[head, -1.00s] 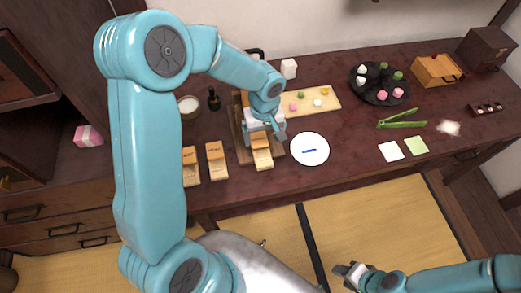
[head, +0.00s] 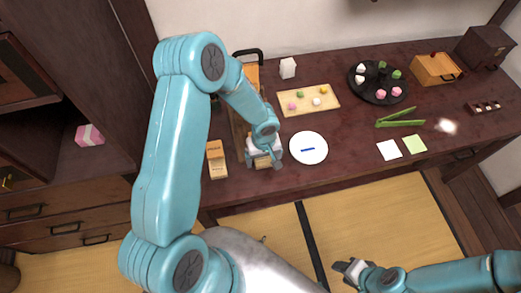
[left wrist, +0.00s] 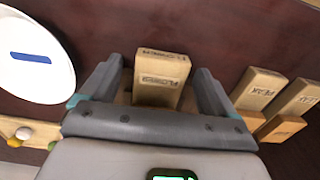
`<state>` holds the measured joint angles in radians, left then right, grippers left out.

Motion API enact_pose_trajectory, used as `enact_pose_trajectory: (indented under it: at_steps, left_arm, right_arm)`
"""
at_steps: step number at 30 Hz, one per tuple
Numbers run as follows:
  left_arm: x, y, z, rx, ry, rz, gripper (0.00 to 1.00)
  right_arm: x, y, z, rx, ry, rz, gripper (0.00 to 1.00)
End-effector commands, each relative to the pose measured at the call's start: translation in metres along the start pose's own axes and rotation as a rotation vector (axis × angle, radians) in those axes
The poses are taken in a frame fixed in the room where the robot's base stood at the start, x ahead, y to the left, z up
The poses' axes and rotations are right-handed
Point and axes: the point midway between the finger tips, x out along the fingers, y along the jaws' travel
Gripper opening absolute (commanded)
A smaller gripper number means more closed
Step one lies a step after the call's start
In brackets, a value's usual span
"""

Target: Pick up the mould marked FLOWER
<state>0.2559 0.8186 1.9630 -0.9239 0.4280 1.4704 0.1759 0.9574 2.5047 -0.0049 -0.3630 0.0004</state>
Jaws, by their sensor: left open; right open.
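The pale wooden mould marked FLOWER (left wrist: 158,80) stands between the two open fingers of my left gripper (left wrist: 159,68) in the left wrist view. The lettering faces the camera and shows on two faces. A gap shows between the mould and the right finger; the left finger is very close to the mould. In the head view my left gripper (head: 264,155) is over this mould (head: 263,164) and hides most of it. My right gripper (head: 347,270) is open and empty, away from the table at the bottom.
Other wooden moulds (left wrist: 260,90) stand to the right in the left wrist view; one (head: 216,160) shows in the head view. A white plate (head: 308,148) with a blue mark lies close to my left gripper. A board of sweets (head: 292,106) lies behind.

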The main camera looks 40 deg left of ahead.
Motion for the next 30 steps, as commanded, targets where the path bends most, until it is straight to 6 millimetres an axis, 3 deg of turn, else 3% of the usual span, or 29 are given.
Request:
enact_pose_trajectory:
  at_steps: [2, 6, 8, 17, 21, 26, 30]
  left_arm:
    - [0.000, 0.000, -0.001, -0.001, 0.001, 0.000, 0.89]
    - [-0.001, 0.000, -0.001, -0.001, 0.001, 0.000, 0.44]
    - [-0.001, 0.000, -0.001, -0.001, 0.001, 0.000, 0.27]
    - [-0.002, 0.000, -0.001, 0.000, 0.001, 0.000, 0.27]
    - [-0.013, 0.001, -0.002, 0.000, 0.003, 0.001, 0.27]
    - [-0.047, 0.001, -0.003, -0.003, 0.008, 0.004, 0.27]
    - [-0.094, 0.001, -0.002, 0.000, 0.007, 0.007, 0.27]
  right_arm:
    - [0.000, 0.000, 0.000, 0.000, 0.000, 0.000, 0.43]
    - [0.000, 0.000, 0.000, 0.000, 0.000, 0.000, 0.43]
    - [0.000, 0.000, 0.000, 0.000, 0.000, 0.000, 0.43]
    - [0.000, 0.000, 0.000, 0.000, 0.000, 0.000, 0.43]
    - [0.000, 0.000, 0.000, 0.000, 0.000, 0.000, 0.43]
    - [0.000, 0.000, 0.000, 0.000, 0.000, 0.000, 0.43]
    - [0.001, 0.000, 0.000, 0.000, 0.000, 0.000, 0.43]
